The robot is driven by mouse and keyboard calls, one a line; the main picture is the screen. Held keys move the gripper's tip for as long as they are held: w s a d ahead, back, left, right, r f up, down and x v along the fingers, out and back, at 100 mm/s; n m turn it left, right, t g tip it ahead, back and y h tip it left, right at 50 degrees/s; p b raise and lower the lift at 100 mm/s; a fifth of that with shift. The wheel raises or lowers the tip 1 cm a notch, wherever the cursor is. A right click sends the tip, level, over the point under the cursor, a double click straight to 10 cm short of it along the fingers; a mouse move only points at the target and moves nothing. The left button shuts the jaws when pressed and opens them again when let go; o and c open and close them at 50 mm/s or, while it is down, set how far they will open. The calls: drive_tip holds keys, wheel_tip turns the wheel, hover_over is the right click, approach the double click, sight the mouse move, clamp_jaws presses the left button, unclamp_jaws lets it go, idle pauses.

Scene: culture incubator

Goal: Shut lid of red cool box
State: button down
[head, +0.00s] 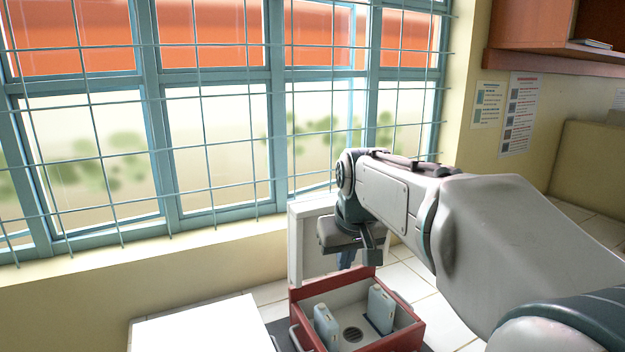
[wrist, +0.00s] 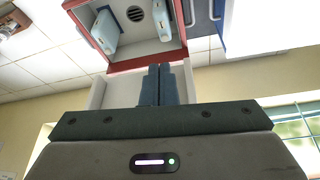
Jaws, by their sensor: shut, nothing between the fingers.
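The red cool box (head: 408,338) stands open at the bottom of the head view, with a pale inside, a round drain and two light-blue bottles (head: 381,308). It also shows upside down at the top of the wrist view (wrist: 124,65). Its lid (head: 297,250) stands raised at the box's far side, with its white inner face towards the box. Part of the lid shows in the wrist view (wrist: 122,94). My gripper (head: 346,262) points down just in front of the lid, above the box's back rim. Its fingers (wrist: 158,68) are shut and empty. Contact with the lid cannot be told.
A flat white top (head: 200,327) lies left of the box. In the wrist view a blue side with a handle (wrist: 217,12) shows beside it. The barred window (head: 220,120) and its sill are close behind. Tiled floor (head: 455,320) is clear at the right.

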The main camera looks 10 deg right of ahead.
wheel_tip(320, 180, up, 9)
drive_tip(key=n+t+y+p, duration=0.1)
drive_tip(key=p, duration=0.2)
hover_over(326, 202)
drive_tip(key=s, duration=0.3)
drive_tip(key=shift+w+d+f, duration=0.15)
drive_tip(key=shift+d, duration=0.1)
drive_tip(key=w+d+r+t+p, duration=0.15)
drive_tip(key=w+r, duration=0.25)
drive_tip(key=w, duration=0.6)
wheel_tip(326, 202, down, 9)
drive_tip(key=w+y+p, duration=0.1)
drive_tip(key=w, duration=0.1)
drive_tip(key=shift+d+n+p, duration=0.15)
drive_tip(key=shift+n+p, duration=0.25)
drive_tip(key=shift+f, duration=0.1)
drive_tip(key=shift+s+d+f+b, duration=0.1)
drive_tip(key=shift+f+b, duration=0.05)
drive_tip(key=shift+b, duration=0.4)
